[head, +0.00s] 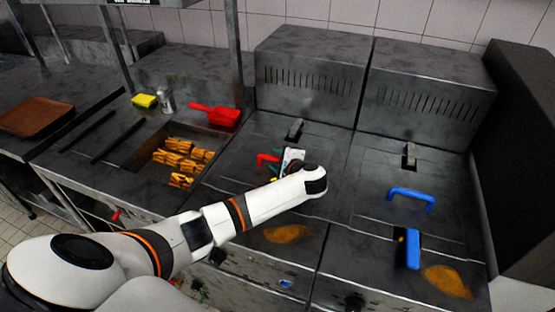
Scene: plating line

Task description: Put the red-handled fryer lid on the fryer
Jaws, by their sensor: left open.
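The red-handled fryer lid (248,131) is a dark grey plate that appears to lie flat over the left fryer. Its red handle (266,159) shows just left of my left gripper, and part of it is hidden behind the gripper. My left gripper (282,165) is open above the lid, close to the handle; I cannot tell whether it touches it. My left forearm crosses in front of the left fryer (266,255) and hides part of the lid. My right gripper is not in view.
To the right, a blue-handled lid (375,218) lies on the second fryer, with another blue handle (413,250) in front. A fries bin (140,158), red scoop (214,115), yellow item (144,100) and brown tray (35,116) are left. A tall dark block (515,150) bounds the right.

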